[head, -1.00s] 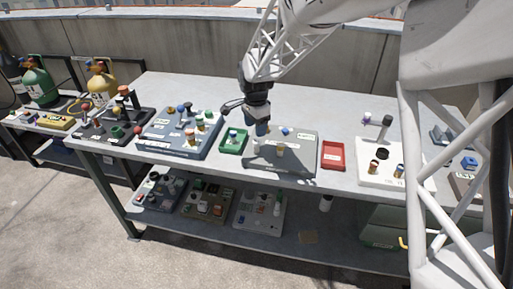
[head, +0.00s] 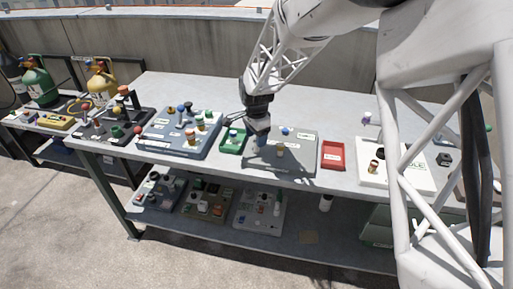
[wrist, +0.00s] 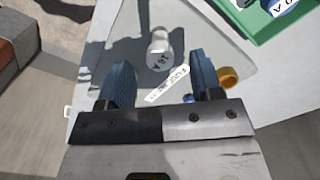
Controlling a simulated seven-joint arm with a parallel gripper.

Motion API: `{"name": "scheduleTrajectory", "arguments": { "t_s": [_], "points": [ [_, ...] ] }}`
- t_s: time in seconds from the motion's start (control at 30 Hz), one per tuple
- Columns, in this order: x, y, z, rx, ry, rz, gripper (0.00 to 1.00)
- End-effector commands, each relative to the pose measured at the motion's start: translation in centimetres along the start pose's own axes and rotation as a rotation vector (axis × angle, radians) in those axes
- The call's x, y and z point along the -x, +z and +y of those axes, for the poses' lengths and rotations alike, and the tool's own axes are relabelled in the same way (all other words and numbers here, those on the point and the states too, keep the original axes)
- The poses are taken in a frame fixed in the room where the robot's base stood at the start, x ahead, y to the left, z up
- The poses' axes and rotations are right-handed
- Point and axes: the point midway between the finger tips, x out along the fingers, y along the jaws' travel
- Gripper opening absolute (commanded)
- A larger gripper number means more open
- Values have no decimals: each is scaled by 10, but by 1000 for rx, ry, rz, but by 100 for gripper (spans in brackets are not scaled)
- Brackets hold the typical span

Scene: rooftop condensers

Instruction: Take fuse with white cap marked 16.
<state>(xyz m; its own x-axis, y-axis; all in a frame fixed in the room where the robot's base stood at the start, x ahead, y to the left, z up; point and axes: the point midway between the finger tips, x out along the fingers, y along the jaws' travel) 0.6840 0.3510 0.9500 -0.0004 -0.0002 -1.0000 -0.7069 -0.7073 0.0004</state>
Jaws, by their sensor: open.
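The fuse with the white cap (wrist: 158,50) stands on the grey fuse board in the wrist view. Its cap carries a dark mark that reads like 16 A, upside down. My gripper (wrist: 161,66) is open, with one blue finger to each side of the fuse in the picture. I cannot tell how far the fingertips are above it. In the head view my gripper (head: 262,143) hangs over the left part of the grey fuse board (head: 300,165), and the white-capped fuse is hidden there.
An orange-brown piece (wrist: 229,76) stands just right of the right finger. A blue piece (wrist: 188,98) shows partly between the fingers. A green tray (head: 233,150) lies left of the board, a red tray (head: 333,165) right of it.

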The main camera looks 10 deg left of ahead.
Motion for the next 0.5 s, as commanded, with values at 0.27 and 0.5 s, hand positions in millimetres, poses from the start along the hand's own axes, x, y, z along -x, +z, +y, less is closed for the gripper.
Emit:
{"name": "scheduleTrajectory", "arguments": {
  "t_s": [0.27,0.5],
  "points": [
    [-29,-1,0,0,1,0,60],
    [-32,-1,0,0,0,0,60]
  ]
}}
